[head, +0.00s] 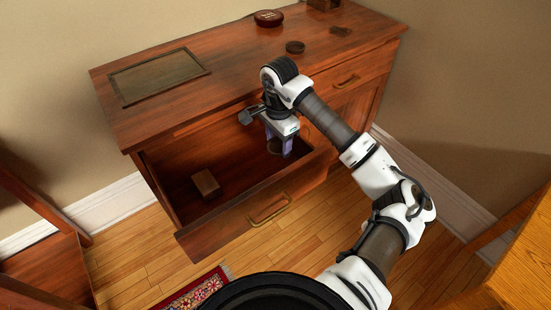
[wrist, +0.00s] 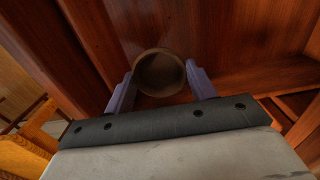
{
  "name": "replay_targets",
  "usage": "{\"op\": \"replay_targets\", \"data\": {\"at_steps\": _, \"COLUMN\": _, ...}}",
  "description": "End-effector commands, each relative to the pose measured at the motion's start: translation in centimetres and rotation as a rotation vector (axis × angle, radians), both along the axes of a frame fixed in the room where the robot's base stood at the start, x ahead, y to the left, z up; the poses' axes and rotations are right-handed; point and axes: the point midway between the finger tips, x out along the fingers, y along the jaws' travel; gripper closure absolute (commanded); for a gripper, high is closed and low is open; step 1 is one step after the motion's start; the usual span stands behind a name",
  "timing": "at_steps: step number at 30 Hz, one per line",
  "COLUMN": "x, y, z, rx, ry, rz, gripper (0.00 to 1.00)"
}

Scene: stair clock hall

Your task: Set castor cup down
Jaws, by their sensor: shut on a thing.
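The castor cup (wrist: 160,73) is a round brown cup with a hollow top, seen from above in the wrist view. It sits between the two purple-grey fingers of my gripper (wrist: 160,88), which is shut on it. In the head view my gripper (head: 279,142) points down into the right part of an open drawer (head: 232,213), with the cup (head: 275,147) partly hidden between its fingers. The drawer's dark floor lies below the cup. I cannot tell whether the cup touches it.
A small brown block (head: 205,184) lies in the drawer's left part. The drawer's middle floor is clear.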

Motion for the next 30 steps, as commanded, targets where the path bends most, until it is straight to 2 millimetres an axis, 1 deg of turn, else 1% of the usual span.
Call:
{"op": "replay_targets", "data": {"at_steps": 1, "x": 0.0, "y": 0.0, "z": -1.2, "rx": 0.003, "ry": 0.004, "rz": -0.001, "gripper": 0.66}}
{"op": "replay_targets", "data": {"at_steps": 3, "x": -0.1, "y": 0.0, "z": -2.4, "rx": 0.002, "ry": 0.004, "rz": -0.002, "gripper": 0.66}}
{"op": "replay_targets", "data": {"at_steps": 10, "x": 0.0, "y": 0.0, "z": -4.6, "rx": 0.002, "ry": 0.001, "rz": -0.001, "gripper": 0.66}}
{"op": "replay_targets", "data": {"at_steps": 16, "x": 0.0, "y": 0.0, "z": -7.5, "rx": 0.002, "ry": 0.003, "rz": -0.002, "gripper": 0.66}}
{"op": "replay_targets", "data": {"at_steps": 19, "x": 0.0, "y": 0.0, "z": -8.1, "rx": 0.000, "ry": 0.000, "rz": -0.001, "gripper": 0.66}}
{"op": "replay_targets", "data": {"at_steps": 26, "x": 0.0, "y": -0.1, "z": -8.2, "rx": -0.001, "ry": -0.001, "rz": 0.000, "gripper": 0.66}}
{"op": "replay_targets", "data": {"at_steps": 30, "x": 0.0, "y": -0.1, "z": -8.6, "rx": -0.002, "ry": -0.001, "rz": 0.000, "gripper": 0.66}}
